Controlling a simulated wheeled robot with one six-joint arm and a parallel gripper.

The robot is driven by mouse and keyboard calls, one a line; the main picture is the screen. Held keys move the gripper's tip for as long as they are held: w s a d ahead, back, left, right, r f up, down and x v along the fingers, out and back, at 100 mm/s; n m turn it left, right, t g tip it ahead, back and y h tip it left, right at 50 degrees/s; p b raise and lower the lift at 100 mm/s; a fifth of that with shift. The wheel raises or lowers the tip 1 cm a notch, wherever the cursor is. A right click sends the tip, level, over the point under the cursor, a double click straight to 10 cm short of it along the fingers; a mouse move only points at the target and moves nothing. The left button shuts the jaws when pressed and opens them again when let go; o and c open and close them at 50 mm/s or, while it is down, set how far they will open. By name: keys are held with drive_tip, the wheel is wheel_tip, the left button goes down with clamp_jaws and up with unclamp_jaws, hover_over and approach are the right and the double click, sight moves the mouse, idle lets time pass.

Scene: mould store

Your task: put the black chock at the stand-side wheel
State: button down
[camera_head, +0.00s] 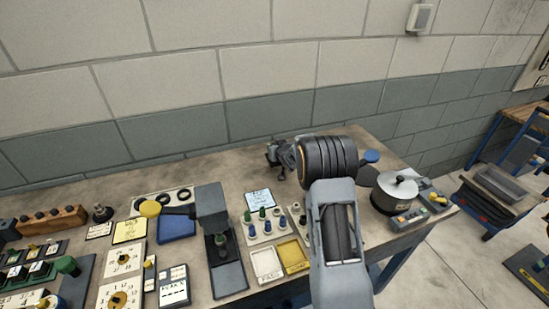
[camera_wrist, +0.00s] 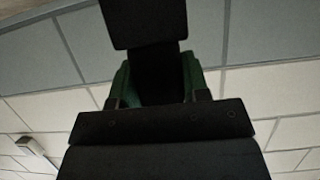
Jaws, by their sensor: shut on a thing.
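My gripper (camera_wrist: 155,85) shows in the wrist view with its green-sided fingers closed around a dark piece. A black block (camera_wrist: 144,22) juts out beyond the fingers at the top of that view. It looks like the black chock, but its full shape is hidden by my gripper's dark body. In the head view my gripper (camera_head: 279,158) is a small dark shape over the back of the bench, mostly hidden by my arm. I cannot make out the stand-side wheel in either view.
The workbench (camera_head: 258,180) is crowded with trays, cards and blocks. A silver lidded pot (camera_head: 398,192) stands right of my arm. A blue-legged stand (camera_head: 493,200) is at the far right, with open floor before it. A block wall (camera_head: 190,90) rises behind the bench.

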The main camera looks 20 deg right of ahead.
drive_tip(key=shift+f, duration=2.1)
drive_tip(key=shift+f, duration=0.15)
drive_tip(key=c, duration=0.6)
unclamp_jaws()
